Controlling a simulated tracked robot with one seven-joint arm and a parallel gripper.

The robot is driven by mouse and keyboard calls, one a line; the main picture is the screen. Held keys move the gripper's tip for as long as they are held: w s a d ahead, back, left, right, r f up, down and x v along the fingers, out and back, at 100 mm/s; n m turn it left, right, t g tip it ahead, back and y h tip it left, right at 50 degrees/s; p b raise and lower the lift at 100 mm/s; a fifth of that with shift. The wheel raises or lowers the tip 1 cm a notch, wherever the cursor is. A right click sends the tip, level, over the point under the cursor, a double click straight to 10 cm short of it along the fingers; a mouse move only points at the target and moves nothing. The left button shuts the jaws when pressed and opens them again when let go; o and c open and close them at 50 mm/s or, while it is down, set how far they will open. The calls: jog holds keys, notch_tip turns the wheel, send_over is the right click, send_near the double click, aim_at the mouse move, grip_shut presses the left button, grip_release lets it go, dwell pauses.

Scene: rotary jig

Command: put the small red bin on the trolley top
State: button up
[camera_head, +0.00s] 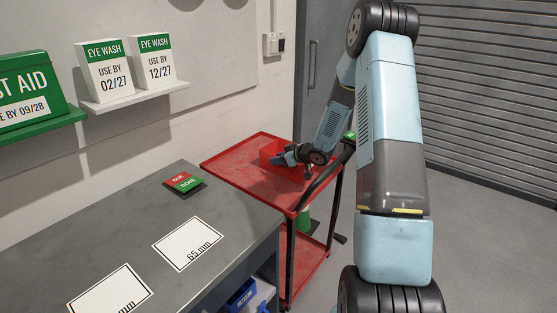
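The small red bin (268,151) is at the far part of the trolley's red top (245,176), partly hidden behind my gripper. It looks upright and seems to rest on the top. The trolley (291,225) stands against the far end of the grey bench. My gripper (281,160) is low over the trolley top, right at the bin's near side. The fingers are small and dark here, so I cannot tell whether they are open, touching the bin or shut on its wall.
The grey bench (135,235) carries white cards, one marked 65 mm (188,244), and a red and green sign (184,182). A blue bin (240,294) sits below. Eye wash boxes (104,70) and a first aid box (25,95) are on wall shelves. Trolley top's front left is clear.

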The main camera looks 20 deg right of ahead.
jog(key=shift+r, duration=0.1)
jog(key=shift+v, duration=3.75)
